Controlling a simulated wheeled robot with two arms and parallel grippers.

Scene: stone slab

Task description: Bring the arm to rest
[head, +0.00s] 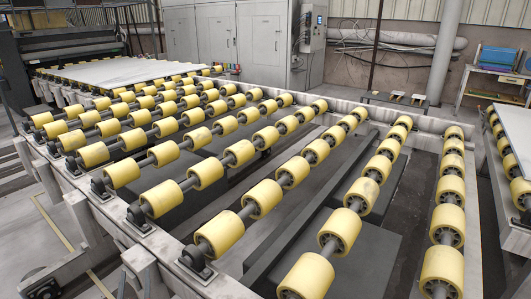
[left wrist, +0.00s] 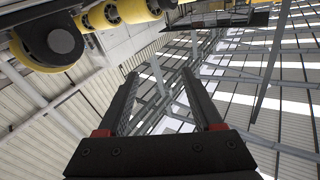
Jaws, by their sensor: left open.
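My left gripper (left wrist: 158,73) shows in the left wrist view with its two dark fingers spread apart and nothing between them. Red bits show at the finger bases. Behind the fingers I see roof beams and bright roof panels. I cannot make out either gripper in the head view, and my right gripper is in neither view.
A conveyor with rows of yellow rollers (head: 205,173) on dark shafts fills the head view. A pale slab (head: 125,72) lies at its far left end. Grey cabinets (head: 216,36) stand behind. Yellow rollers (left wrist: 104,14) also show at upper left in the wrist view.

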